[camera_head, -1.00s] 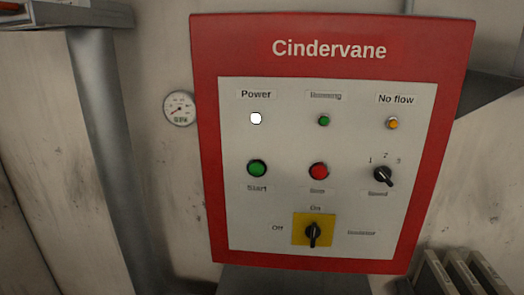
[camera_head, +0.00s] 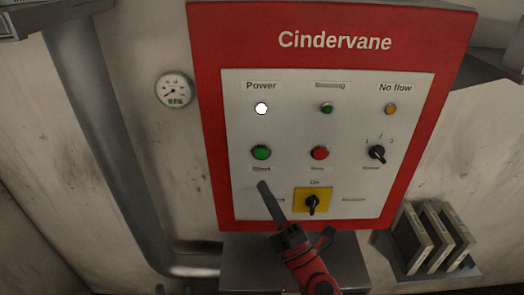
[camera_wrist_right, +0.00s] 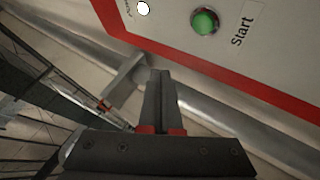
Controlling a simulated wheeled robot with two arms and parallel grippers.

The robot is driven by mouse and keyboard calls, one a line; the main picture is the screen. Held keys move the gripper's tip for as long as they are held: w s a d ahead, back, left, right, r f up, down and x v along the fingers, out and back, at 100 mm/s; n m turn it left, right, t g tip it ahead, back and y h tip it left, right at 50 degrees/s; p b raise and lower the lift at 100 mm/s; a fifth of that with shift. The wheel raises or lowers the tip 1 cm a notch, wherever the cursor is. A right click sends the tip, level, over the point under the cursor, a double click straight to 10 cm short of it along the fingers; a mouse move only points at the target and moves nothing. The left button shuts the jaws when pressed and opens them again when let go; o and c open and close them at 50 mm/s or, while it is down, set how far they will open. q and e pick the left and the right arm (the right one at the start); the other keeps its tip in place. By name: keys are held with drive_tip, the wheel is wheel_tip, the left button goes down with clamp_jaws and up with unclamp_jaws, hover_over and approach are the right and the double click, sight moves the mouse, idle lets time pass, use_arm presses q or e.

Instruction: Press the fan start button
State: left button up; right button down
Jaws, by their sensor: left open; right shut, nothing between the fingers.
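The green start button (camera_head: 261,152) sits at the left of the middle row on the Cindervane panel (camera_head: 240,190), with its label below. It also shows at the top of the right wrist view (camera_wrist_right: 205,21), beside the word Start. My right gripper (camera_head: 263,186) is shut and empty, its fingertips below the button in the head view. In the wrist view the shut fingers (camera_wrist_right: 160,78) appear apart from the button.
A red stop button (camera_head: 320,153) and black speed knob (camera_head: 377,153) share the row. A yellow isolator (camera_head: 313,200) sits below. The white power lamp (camera_head: 261,108) is bright. A gauge (camera_head: 174,90) and pipe (camera_head: 110,150) are left; a rack of plates (camera_head: 432,240) is lower right.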

drive_tip(key=b, duration=0.3)
approach(258, 150)
drive_tip(key=shift+s+a+r+x, duration=0.1)
drive_tip(key=shift+x, duration=0.75)
drive_tip(key=shift+s+a+r+x, duration=0.1)
drive_tip(key=shift+s+x, duration=0.05)
drive_tip(key=shift+x, duration=0.65)
drive_tip(key=shift+s+a+r+x, duration=0.1)
drive_tip(key=shift+x, duration=0.75)
drive_tip(key=shift+w, duration=0.4)
drive_tip(key=shift+w, duration=0.35)
idle(0.6)
drive_tip(key=shift+s, duration=0.85)
